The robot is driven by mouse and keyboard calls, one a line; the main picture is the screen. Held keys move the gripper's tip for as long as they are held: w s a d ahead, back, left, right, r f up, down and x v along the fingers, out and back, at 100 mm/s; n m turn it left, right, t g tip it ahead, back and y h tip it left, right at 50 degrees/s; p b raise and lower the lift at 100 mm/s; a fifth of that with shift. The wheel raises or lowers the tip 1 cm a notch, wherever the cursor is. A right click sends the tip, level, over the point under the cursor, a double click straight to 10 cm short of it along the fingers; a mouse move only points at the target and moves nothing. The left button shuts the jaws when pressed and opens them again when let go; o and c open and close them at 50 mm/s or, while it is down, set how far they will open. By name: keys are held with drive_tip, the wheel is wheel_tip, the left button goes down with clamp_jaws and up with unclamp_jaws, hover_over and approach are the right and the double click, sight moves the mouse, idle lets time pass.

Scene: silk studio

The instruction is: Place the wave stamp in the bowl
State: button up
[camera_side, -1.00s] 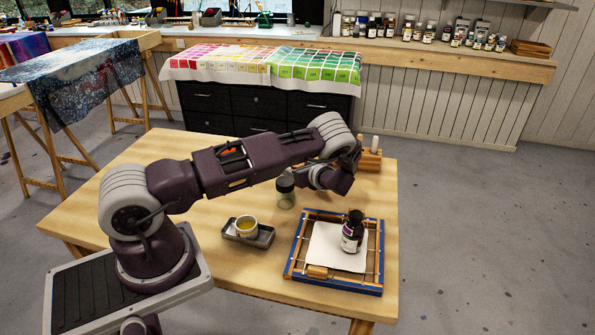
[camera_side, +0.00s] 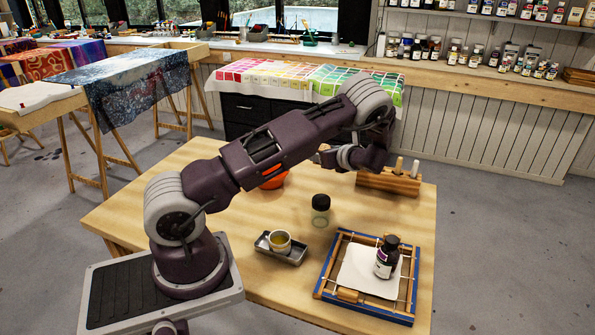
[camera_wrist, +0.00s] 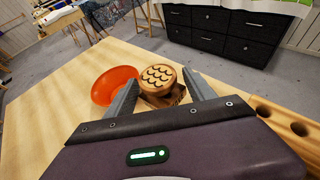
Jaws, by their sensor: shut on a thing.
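The wave stamp (camera_wrist: 158,78), a round wooden stamp with a dark scale-like wave pattern on its face, is between the fingers of my gripper (camera_wrist: 155,95) in the wrist view. My gripper is shut on it, with the patterned face toward the camera. The orange bowl (camera_wrist: 115,85) sits on the table just left of the stamp in the wrist view. In the side view the bowl (camera_side: 274,178) is partly hidden behind my arm. My gripper (camera_side: 326,158) in the side view is above the table, right of the bowl; the stamp cannot be made out there.
A wooden stand (camera_side: 388,183) with upright handles is right of my gripper; its empty holes show in the wrist view. A dark-capped jar (camera_side: 320,210), a cup (camera_side: 280,241) on a grey tray, and a blue frame (camera_side: 332,275) with a dark bottle (camera_side: 386,258) stand nearer the front.

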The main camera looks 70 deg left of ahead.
drive_tip(key=s+a+r+n+g+h, duration=0.1)
drive_tip(key=s+a+r+n+g, duration=0.35)
drive_tip(key=s+a, duration=0.6)
drive_tip(key=shift+m, duration=0.45)
drive_tip(key=f, duration=0.3)
drive_tip(key=s+d+f, duration=0.1)
drive_tip(key=f, duration=0.5)
drive_tip(key=shift+s+d, duration=0.15)
drive_tip(key=shift+d, duration=0.15)
drive_tip(key=shift+f+t, duration=0.25)
drive_tip(key=shift+f, duration=0.05)
drive_tip(key=shift+f, duration=0.2)
drive_tip(key=shift+f, duration=0.15)
drive_tip(key=o, duration=1.4)
